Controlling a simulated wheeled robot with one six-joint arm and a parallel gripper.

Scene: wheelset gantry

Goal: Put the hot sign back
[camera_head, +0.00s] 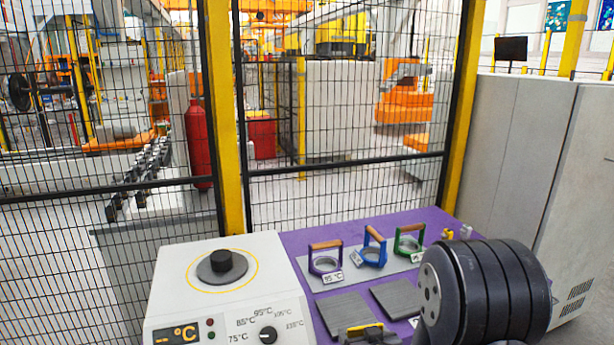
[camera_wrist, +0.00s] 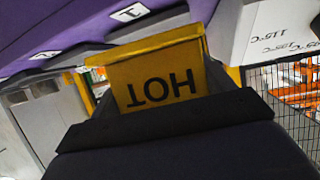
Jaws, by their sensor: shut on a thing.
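The hot sign (camera_wrist: 160,72) is a yellow plate with black letters reading HOT, upside down in the wrist view. My gripper (camera_wrist: 170,122) is shut on it, with dark jaws across its lettered end. In the head view, a dark block with a yellow strip (camera_head: 365,328) at the bottom edge seems to be my gripper with the sign, partly cut off by the frame. The purple table top (camera_head: 290,240) lies beyond it. Whether the sign touches the table cannot be told.
Purple, blue (camera_head: 374,248) and green (camera_head: 409,241) wooden-handled holders stand on a grey plate at the back of the table. Two dark grey pads (camera_head: 344,311) lie nearer. A white heater box (camera_head: 225,300) with a dial stands left. A mesh fence closes the back.

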